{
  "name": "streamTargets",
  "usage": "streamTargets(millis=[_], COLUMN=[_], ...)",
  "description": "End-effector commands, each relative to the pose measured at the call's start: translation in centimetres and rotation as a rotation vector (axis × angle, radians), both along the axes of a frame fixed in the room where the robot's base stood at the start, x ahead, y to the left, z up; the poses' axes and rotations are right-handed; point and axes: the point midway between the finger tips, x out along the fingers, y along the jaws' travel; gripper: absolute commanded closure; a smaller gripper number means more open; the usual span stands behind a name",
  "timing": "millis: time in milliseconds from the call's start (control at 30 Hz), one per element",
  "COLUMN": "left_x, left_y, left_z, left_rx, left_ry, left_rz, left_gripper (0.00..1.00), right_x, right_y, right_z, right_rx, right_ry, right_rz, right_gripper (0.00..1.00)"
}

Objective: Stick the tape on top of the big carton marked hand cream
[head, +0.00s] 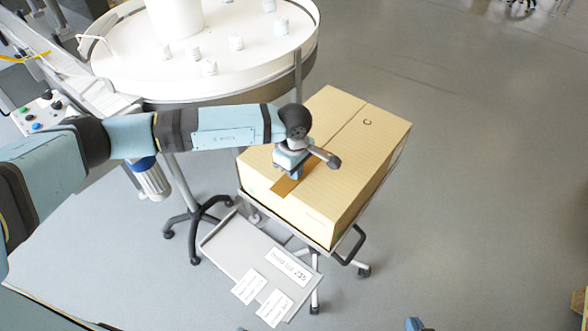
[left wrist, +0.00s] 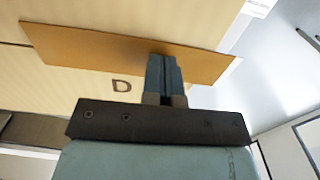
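The big carton (head: 350,150) is closed, with a seam along its top and a small letter C. A letter D shows on it in the left wrist view (left wrist: 121,86). My left gripper (head: 296,173) is over the near left part of its top. In the left wrist view its fingers (left wrist: 165,75) are shut on the brown tape strip (left wrist: 90,48). The tape (head: 284,187) lies along the seam line at the near edge; I cannot tell whether it touches the cardboard. Only a blue tip of my right gripper (head: 414,324) seems to show at the bottom edge.
The carton stands on a wheeled stand with a black handle (head: 351,246). In front is a grey tray (head: 228,240) with white printed labels (head: 290,267). A round white table (head: 240,70) with several small jars stands behind left.

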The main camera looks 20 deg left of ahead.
Motion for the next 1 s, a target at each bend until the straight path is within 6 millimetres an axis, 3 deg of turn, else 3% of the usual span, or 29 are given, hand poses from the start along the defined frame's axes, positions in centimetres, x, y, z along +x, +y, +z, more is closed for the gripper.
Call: streamTargets(millis=[167,700,1000], left_x=[0.0,0.0,0.0], left_y=[0.0,0.0,0.0], left_z=[0.4,5.6,6.0], left_rx=[0.0,0.0,0.0], left_ry=[0.0,-0.001,0.001], left_rz=[0.0,0.0,0.0], left_gripper=[1.0,1.0,1.0], right_x=[0.0,0.0,0.0], right_y=[0.0,0.0,0.0], right_z=[0.2,2.2,2.2], right_rx=[0.0,0.0,0.0], right_ry=[0.0,0.0,0.0], right_rz=[0.0,0.0,0.0], right_gripper=[1.0,1.0,1.0])
